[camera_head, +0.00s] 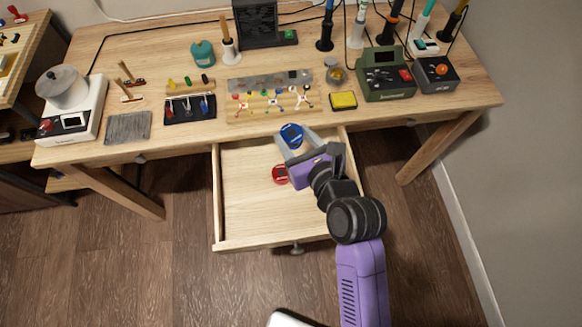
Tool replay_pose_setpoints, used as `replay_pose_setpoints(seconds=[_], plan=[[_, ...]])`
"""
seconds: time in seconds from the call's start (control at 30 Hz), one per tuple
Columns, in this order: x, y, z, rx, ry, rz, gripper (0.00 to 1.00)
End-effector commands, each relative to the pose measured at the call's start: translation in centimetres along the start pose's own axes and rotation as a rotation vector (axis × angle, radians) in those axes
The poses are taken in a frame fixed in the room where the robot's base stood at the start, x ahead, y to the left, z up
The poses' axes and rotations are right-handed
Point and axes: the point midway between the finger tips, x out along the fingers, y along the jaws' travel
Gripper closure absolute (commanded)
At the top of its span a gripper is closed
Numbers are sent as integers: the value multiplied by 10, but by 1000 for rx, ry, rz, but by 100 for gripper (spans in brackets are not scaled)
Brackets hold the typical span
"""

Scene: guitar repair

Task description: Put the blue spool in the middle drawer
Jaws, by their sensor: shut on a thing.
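The blue spool (291,135) is at the tip of my gripper (296,146), which is shut on it. The gripper partly hides the spool. The wooden middle drawer (252,217) of the workbench is pulled open toward me. My gripper and the spool show over the drawer's back part, near the bench's front edge; their exact height above the drawer floor is hard to tell. A red spool (280,174) lies inside the drawer, left of my gripper.
The drawer's left and front floor is clear.

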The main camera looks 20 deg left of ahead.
Motion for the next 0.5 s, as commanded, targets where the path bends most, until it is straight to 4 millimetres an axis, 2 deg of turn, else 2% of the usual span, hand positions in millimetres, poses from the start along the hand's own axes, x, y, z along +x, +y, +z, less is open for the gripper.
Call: replay_pose_setpoints(seconds=[0.03,0.1,0.2,0.33,0.43,0.5], plan=[[13,26,6,-29,-3,56,95],[22,55,14,-59,2,119,95],[30,89,24,-92,7,188,95],[34,115,32,-117,13,239,95],[36,123,29,-124,16,255,95],[40,124,19,-125,20,258,95]])
